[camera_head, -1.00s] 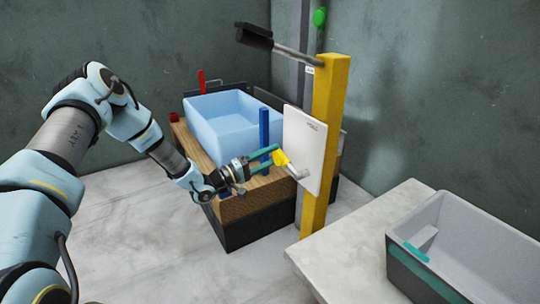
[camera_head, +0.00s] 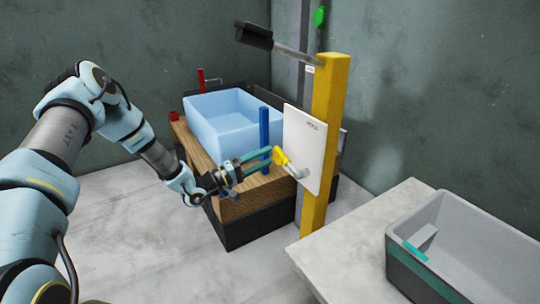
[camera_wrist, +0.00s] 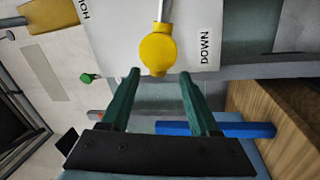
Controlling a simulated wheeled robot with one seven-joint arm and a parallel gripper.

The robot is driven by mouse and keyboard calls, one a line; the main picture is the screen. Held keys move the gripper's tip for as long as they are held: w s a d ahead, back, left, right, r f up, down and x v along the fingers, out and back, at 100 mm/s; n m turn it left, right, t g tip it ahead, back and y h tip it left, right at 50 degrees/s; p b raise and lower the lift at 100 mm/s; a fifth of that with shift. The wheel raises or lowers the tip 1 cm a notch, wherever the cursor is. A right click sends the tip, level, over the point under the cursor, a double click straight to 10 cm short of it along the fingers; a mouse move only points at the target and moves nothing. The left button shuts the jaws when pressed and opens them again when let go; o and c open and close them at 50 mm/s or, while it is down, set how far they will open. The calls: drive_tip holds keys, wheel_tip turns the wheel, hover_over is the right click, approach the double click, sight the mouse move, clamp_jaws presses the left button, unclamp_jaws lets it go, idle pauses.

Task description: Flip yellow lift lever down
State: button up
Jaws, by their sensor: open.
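The yellow lift lever has a round yellow knob (camera_head: 281,156) on a bent silver rod, at the front of a white panel (camera_head: 304,145) on a yellow post. In the wrist view the knob (camera_wrist: 158,50) lies just beyond my fingertips, centred between them. Beside it the panel reads "DOWN" on the right and a partly cut-off "HO" on the left. My gripper (camera_head: 268,157) is open, its green fingers pointing at the knob; nothing is between them. In the wrist view my gripper (camera_wrist: 159,76) shows both fingers apart.
A light blue tub (camera_head: 232,118) sits on a wooden-topped press behind my gripper, with a blue upright bar (camera_head: 264,128) close by the fingers. A black-gripped handle (camera_head: 254,35) juts out above the panel. A grey bin (camera_head: 470,240) stands on the table at the right.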

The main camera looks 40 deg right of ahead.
drive_tip(key=s+v, duration=0.1)
drive_tip(key=v, duration=0.7)
drive_tip(key=shift+w, duration=0.4)
drive_tip(key=shift+w, duration=0.1)
drive_tip(key=w+a+r+t+y, duration=0.2)
drive_tip(key=w+a+t+y, duration=0.5)
drive_tip(key=w+a+y, duration=0.4)
drive_tip(key=s+a+r+n+y, duration=0.1)
drive_tip(key=a+r+y, duration=0.2)
drive_tip(key=a, duration=0.6)
drive_tip(key=s+a+r+y, duration=0.2)
drive_tip(key=a+y, duration=0.2)
drive_tip(key=a, duration=0.6)
drive_tip(key=s+a+r+n+g+y, duration=0.1)
drive_tip(key=s+a+r+g, duration=0.2)
drive_tip(key=s, duration=0.5)
drive_tip(key=s+a+r+n+y, duration=0.1)
drive_tip(key=s+a+r, duration=0.2)
drive_tip(key=s+a, duration=0.4)
wheel_tip(320, 180, up, 27)
drive_tip(key=d+p, duration=0.1)
drive_tip(key=p, duration=2.7)
drive_tip(key=shift+s+d, duration=0.15)
drive_tip(key=shift+s, duration=0.15)
